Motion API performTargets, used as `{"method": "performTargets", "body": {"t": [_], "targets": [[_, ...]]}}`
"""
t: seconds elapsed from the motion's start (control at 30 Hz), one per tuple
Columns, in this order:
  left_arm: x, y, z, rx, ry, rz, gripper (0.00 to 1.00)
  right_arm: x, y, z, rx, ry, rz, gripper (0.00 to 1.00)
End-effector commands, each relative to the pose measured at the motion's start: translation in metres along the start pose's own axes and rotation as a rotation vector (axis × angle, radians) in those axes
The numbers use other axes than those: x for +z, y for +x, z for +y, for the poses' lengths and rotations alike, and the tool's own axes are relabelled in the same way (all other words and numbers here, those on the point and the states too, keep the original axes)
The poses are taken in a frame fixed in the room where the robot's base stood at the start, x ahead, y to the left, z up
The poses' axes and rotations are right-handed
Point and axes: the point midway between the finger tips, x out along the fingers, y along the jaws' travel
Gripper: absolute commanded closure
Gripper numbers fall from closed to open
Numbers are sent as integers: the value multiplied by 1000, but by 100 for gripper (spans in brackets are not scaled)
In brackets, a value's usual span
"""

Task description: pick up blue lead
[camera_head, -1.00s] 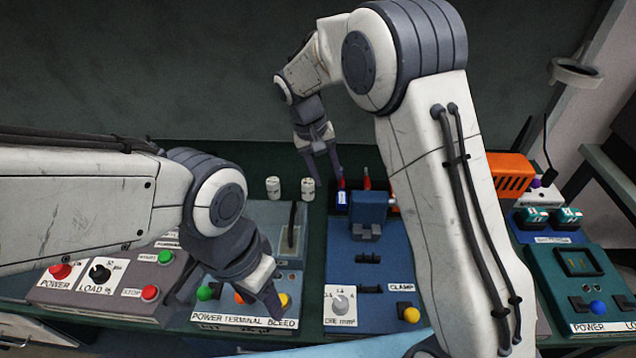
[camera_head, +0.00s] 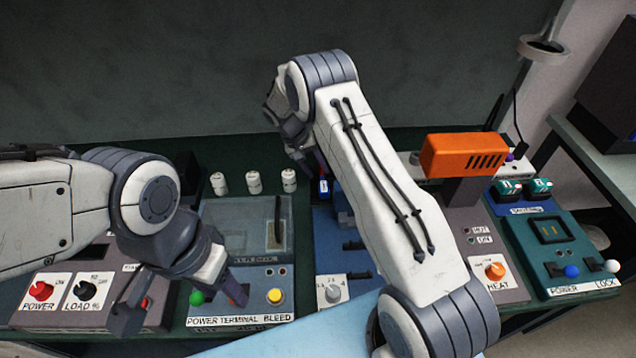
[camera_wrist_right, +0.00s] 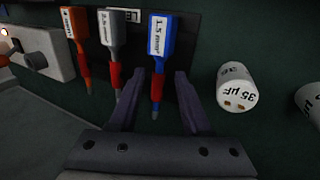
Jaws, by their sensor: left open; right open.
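The blue lead (camera_wrist_right: 157,65) hangs in the right wrist view beside a grey lead (camera_wrist_right: 114,50) and an orange lead (camera_wrist_right: 78,45). It has a blue tag marked 1.5, a red band and a grey tip. My right gripper (camera_wrist_right: 155,95) is open, with one finger on each side of the blue lead. In the head view a bit of the blue lead (camera_head: 323,187) shows next to my right gripper (camera_head: 312,172), mostly hidden by the arm. My left gripper (camera_head: 180,305) is open and empty over the panels at the left.
Several white capacitors (camera_head: 253,182) stand left of the leads; one (camera_wrist_right: 236,88) is close right of my right gripper.

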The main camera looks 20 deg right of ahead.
Motion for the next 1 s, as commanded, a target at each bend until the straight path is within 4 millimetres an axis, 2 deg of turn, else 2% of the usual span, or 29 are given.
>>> {"method": "performTargets", "body": {"t": [0.03,0.2,0.47,0.6,1.0], "targets": [[0,-9,1,0,0,0,50,-1,6,2,0,0,-3,52],[-1,-12,1,0,0,0,50,-2,26,1,0,1,-1,52],[-1,-12,1,0,0,0,50,-2,29,-1,-1,-1,2,52],[-1,-12,1,0,0,0,50,-2,29,-2,-1,-2,2,100],[-1,-10,1,0,0,0,50,-3,24,-1,-1,-2,4,100]]}}
